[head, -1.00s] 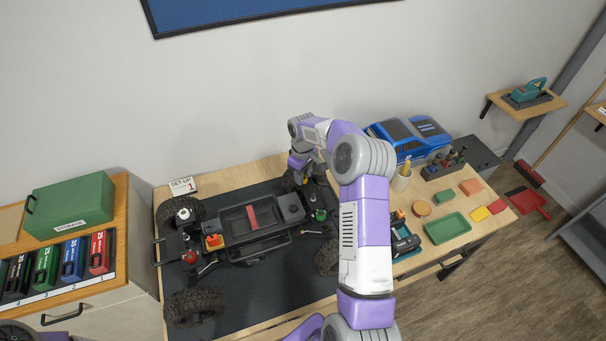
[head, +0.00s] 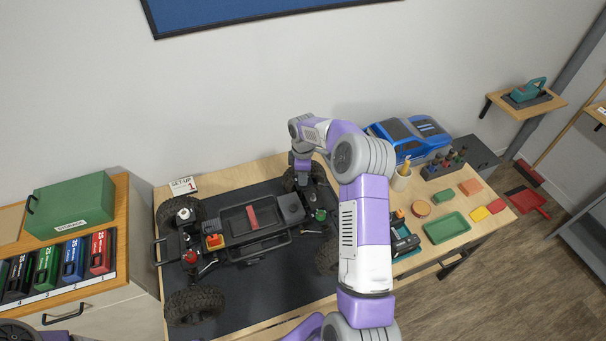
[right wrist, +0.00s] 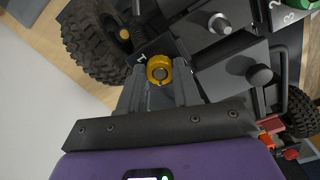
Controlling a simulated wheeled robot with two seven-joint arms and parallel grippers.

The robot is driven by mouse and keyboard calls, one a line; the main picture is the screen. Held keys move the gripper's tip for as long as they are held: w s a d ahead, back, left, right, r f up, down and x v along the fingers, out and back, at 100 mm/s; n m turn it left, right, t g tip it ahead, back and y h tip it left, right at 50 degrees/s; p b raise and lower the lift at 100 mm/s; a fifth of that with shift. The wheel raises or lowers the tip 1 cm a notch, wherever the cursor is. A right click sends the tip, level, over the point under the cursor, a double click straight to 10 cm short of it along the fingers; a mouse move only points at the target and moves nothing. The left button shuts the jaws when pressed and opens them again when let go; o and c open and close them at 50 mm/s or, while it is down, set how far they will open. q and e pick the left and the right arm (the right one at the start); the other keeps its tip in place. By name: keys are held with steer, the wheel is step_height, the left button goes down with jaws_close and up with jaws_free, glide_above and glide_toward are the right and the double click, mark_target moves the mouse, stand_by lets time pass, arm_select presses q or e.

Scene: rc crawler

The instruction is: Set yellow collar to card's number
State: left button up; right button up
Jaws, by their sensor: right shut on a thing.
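The yellow collar (right wrist: 159,69) is a ring around a dark post on the crawler, near a black wheel. My right gripper (right wrist: 158,88) is shut on it, with a finger on each side. A white mark, perhaps a 1, shows beside the collar. In the head view my right gripper (head: 303,178) reaches down at the crawler's back right corner, and the collar is hidden there. The crawler chassis (head: 262,243) rests on a dark mat. The white card (head: 183,186) behind it reads SET-UP and a 1. My left gripper is outside the picture.
A red-topped part (head: 190,257) and an orange part (head: 213,241) stand on the chassis's left. A green collar (head: 320,215) is to its right. A blue body shell (head: 408,139) and a green tray (head: 447,228) lie on the right.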

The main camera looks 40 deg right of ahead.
stand_by(0.4)
steer(key=o, duration=1.1)
steer(key=shift+c, duration=0.2)
steer(key=shift+r, duration=3.85)
